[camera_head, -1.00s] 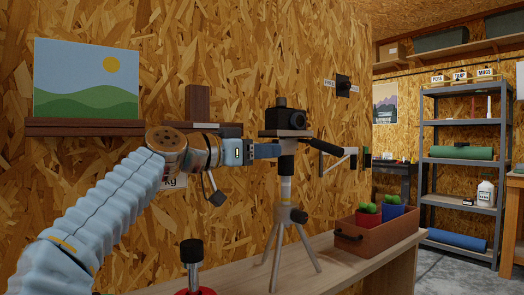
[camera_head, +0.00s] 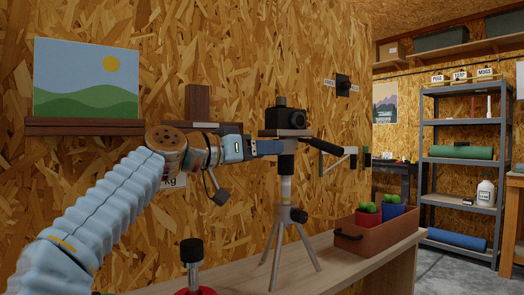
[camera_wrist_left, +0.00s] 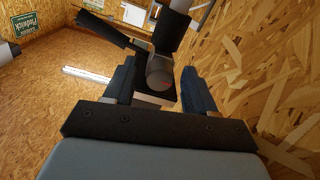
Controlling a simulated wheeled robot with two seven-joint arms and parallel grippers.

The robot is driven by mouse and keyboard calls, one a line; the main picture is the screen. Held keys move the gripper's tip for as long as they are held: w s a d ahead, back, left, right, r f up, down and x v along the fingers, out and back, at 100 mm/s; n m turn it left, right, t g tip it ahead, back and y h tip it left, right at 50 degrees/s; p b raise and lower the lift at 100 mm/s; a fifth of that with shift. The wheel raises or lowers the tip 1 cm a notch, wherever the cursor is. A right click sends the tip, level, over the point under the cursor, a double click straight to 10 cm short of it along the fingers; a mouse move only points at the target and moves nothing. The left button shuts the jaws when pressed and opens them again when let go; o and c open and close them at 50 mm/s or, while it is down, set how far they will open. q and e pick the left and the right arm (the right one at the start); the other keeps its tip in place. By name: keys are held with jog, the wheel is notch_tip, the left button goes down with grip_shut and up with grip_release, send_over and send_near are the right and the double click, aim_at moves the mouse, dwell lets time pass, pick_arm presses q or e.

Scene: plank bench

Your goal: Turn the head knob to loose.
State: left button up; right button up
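A small tripod (camera_head: 285,190) stands on the bench with a black camera (camera_head: 287,118) on its head and a black handle (camera_head: 324,147) pointing right. My left gripper (camera_head: 270,147) reaches the tripod head from the left, just below the camera plate. In the left wrist view, a round grey knob (camera_wrist_left: 160,72) with a reddish mark lies between the two fingertips of my left gripper (camera_wrist_left: 158,85). The fingers look apart, with gaps beside the knob; contact is not clear. The knob is hidden in the head view. My right gripper is not in view.
A brown box with potted cacti (camera_head: 364,238) stands right of the tripod on the bench (camera_head: 335,274). A red-based object with a black top (camera_head: 191,252) stands in front. A black knob-like fixture (camera_head: 343,85) with unreadable labels is on the wall behind.

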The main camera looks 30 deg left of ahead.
pick_arm(q)
jog(key=b+v, duration=0.2)
jog(key=v, duration=1.2)
jog(key=shift+w+f, duration=0.1)
jog(key=shift+w, duration=0.05)
